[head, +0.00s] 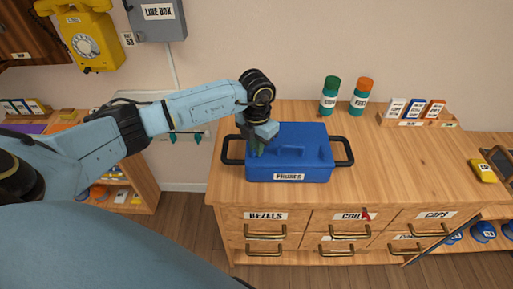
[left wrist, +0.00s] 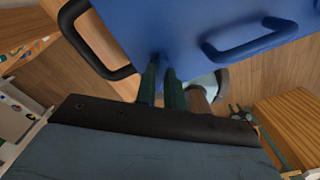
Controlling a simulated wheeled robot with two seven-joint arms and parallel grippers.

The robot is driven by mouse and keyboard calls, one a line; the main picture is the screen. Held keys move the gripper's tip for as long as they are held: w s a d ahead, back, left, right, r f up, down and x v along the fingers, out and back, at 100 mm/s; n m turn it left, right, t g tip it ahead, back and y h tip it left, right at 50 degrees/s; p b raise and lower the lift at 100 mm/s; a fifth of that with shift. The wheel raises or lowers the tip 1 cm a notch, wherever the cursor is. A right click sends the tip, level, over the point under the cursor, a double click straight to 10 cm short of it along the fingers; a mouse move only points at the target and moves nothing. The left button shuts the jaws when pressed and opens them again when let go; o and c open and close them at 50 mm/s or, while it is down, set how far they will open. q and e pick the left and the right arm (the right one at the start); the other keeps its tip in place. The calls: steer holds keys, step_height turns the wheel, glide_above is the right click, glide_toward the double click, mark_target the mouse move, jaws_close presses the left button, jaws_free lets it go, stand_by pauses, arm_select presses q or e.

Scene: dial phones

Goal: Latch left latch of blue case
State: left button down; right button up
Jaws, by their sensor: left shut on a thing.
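My left gripper (head: 257,148) is over the case's left part, pointing down. In the left wrist view its dark green fingers (left wrist: 163,85) are close together at the edge of the blue case (left wrist: 180,25), beside the black side handle (left wrist: 90,40). They are shut on a small part of the case. The left latch is hidden behind the fingers, so I cannot tell its position. My right gripper is not in view.
Two capped jars, one green (head: 329,95) and one orange (head: 361,97), stand behind the case. A rack of small boxes (head: 415,112) is at the back right. Labelled drawers (head: 265,215) are below the counter top.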

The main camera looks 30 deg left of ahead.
arm_select(q)
steer(key=m+b, duration=0.2)
steer(key=m, duration=0.3)
steer(key=shift+m+b, duration=0.3)
steer(key=shift+b, duration=0.05)
steer(key=shift+m+b, duration=1)
steer(key=shift+m, duration=1.2)
steer(key=c, duration=1.5)
jaws_free()
step_height(320, 180, up, 13)
steer(key=shift+r, duration=0.2)
